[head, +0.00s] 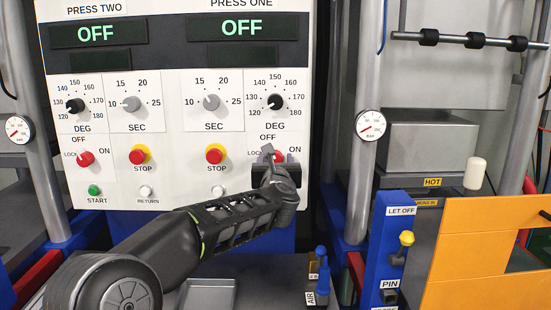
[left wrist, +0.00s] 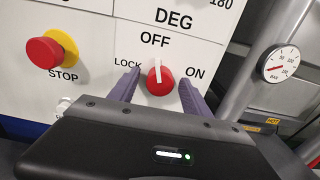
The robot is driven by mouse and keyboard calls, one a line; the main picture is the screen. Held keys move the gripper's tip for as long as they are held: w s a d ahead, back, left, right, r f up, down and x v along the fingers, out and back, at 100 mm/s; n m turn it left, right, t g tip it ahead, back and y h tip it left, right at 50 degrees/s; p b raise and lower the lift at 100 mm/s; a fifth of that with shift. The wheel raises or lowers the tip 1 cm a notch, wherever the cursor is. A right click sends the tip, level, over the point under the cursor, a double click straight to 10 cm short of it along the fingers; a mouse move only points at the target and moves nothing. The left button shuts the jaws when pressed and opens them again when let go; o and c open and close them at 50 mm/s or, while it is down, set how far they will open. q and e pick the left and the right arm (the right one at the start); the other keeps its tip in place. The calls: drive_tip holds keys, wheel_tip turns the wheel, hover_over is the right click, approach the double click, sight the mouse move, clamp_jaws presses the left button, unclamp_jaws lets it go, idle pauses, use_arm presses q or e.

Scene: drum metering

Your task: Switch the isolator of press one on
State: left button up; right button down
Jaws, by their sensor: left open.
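The isolator of press one is a red round knob with a white pointer bar (left wrist: 160,78) on the white panel (left wrist: 95,20). In the left wrist view its pointer stands nearly upright, toward OFF; LOCK is at its left and ON at its right. In the head view the knob (head: 280,157) is partly hidden by my left gripper (head: 274,160). In the left wrist view my left gripper (left wrist: 159,88) is open, with one purple finger on each side of the knob. I cannot tell whether they touch it. The press one display (head: 243,28) reads OFF.
Left of the knob are a red STOP button (head: 215,154) on yellow and a white button (head: 218,191). Press two's red isolator (head: 86,158) is farther left. A steel column with a gauge (head: 369,125) stands to the right, near a blue LET OFF post (head: 379,245) and an orange panel (head: 485,260).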

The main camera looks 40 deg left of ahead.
use_arm(q)
clamp_jaws()
idle(0.7)
